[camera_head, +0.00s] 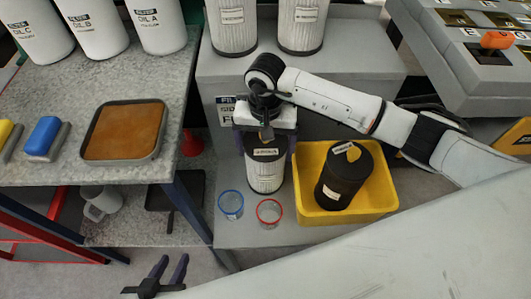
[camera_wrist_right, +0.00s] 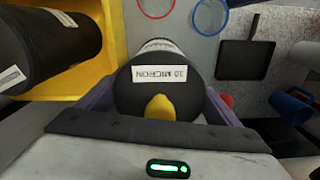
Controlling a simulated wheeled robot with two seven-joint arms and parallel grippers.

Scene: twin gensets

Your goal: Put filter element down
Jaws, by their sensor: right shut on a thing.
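The filter element (camera_head: 264,176) is a white pleated cylinder with a black cap. In the right wrist view its cap (camera_wrist_right: 150,92) carries a "10 MICRON" label and a yellow tab. My right gripper (camera_head: 265,158) is shut on it from above, one purple finger on each side.
A yellow tray (camera_head: 310,213) holds a black filter (camera_head: 343,182) on the right. A grey table (camera_head: 60,172) at left carries a brown-filled tray (camera_head: 122,132). White filters (camera_head: 232,28) stand behind.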

